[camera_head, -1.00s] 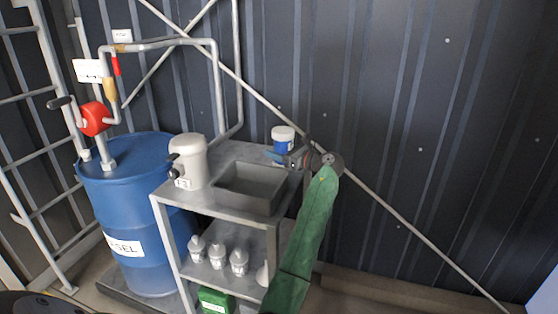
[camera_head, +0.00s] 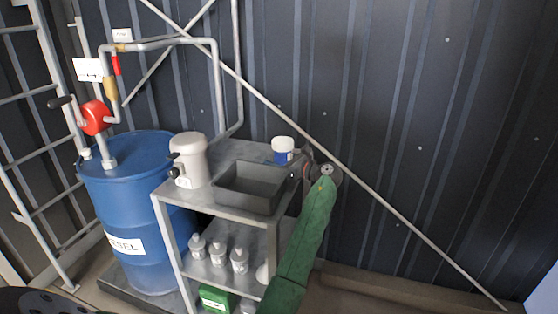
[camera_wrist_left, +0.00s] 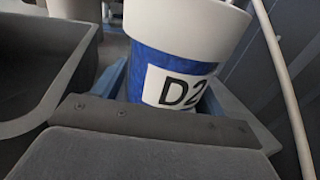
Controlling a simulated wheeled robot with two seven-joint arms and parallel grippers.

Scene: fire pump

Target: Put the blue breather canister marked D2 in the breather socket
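The blue breather canister (camera_head: 283,157) has a white top and is at the back right corner of the metal bench, at my left gripper (camera_head: 294,163). In the left wrist view the canister (camera_wrist_left: 160,75) shows its D2 label, between the blue fingers (camera_wrist_left: 165,95) on either side, which look closed on it. It looks roughly upright; its base is hidden, so I cannot tell whether it touches the bench. I cannot pick out the breather socket for certain. My right gripper is out of view.
The bench (camera_head: 232,152) carries a grey tray (camera_head: 222,191) and a white cylindrical unit (camera_head: 190,158). A blue diesel drum (camera_head: 130,205) with a red hand pump (camera_head: 96,117) stands left. Several grey bottles (camera_head: 218,254) are on the lower shelf. A diagonal pole (camera_head: 400,230) crosses the wall behind.

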